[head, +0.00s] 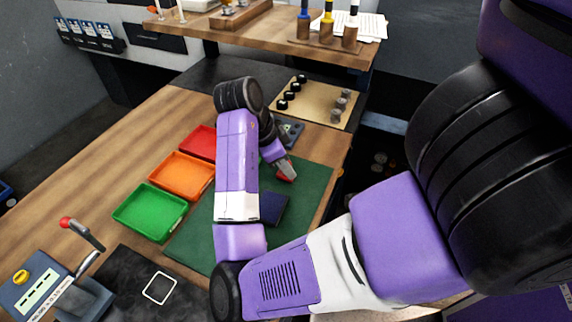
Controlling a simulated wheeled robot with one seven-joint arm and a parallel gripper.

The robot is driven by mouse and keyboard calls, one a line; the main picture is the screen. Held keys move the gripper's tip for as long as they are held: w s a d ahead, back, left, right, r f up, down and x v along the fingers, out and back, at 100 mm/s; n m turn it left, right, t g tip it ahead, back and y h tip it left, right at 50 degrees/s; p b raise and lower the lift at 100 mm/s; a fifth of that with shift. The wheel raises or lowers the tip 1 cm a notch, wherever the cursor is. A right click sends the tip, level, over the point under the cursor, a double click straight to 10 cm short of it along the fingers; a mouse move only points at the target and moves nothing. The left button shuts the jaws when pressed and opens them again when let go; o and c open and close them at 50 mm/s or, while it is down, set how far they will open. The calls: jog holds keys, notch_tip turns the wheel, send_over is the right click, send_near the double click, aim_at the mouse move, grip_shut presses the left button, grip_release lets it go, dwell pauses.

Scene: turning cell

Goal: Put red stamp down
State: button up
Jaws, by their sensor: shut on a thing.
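My gripper (288,172) points down over the green mat (312,190), right of the red tray. It is shut on a small red thing, which I take to be the red stamp (283,178). Only a little red shows by the fingertips; the rest is hidden by my gripper. I cannot tell whether it touches the mat. A dark blue pad (274,208) lies on the mat just nearer than my gripper, partly hidden by my arm.
Red (197,143), orange (181,176) and green (150,212) trays stand left of the mat. A beige board (318,100) with black and grey pieces lies behind. A lever device (55,285) stands front left. A raised wooden shelf (270,42) is at the back.

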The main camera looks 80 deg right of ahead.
jog(key=o, duration=1.1)
jog(key=shift+f, duration=0.1)
jog(key=shift+c, duration=0.2)
